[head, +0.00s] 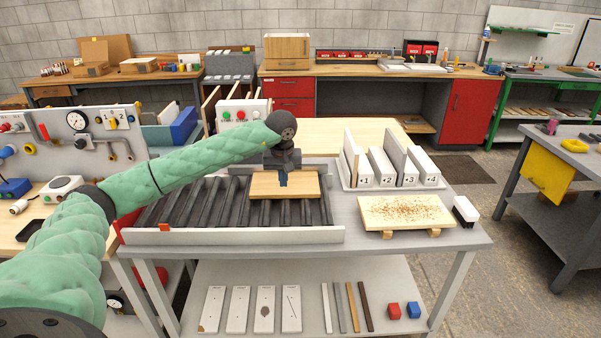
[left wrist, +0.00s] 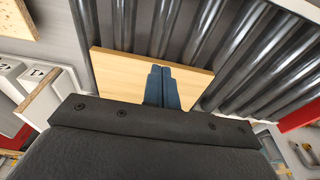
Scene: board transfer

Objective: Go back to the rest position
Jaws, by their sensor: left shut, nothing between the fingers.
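My left arm, in a green quilted sleeve, reaches in from the left in the head view. Its gripper (head: 283,181) is over a plain light wooden board (head: 262,187) that lies on the dark roller conveyor (head: 200,200). In the left wrist view, the blue fingers (left wrist: 163,88) are closed together with nothing between them, above the same board (left wrist: 122,68). Whether the fingertips touch the board I cannot tell. My right gripper is in neither view.
Right of the rollers stands a white slotted rack (head: 390,182) with numbered slots. In front of it a speckled board (head: 405,211) rests on wooden supports beside a brush (head: 465,210). A lower shelf (head: 210,275) holds sample plates, strips and two small blocks. A control box (head: 243,112) stands behind the rollers.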

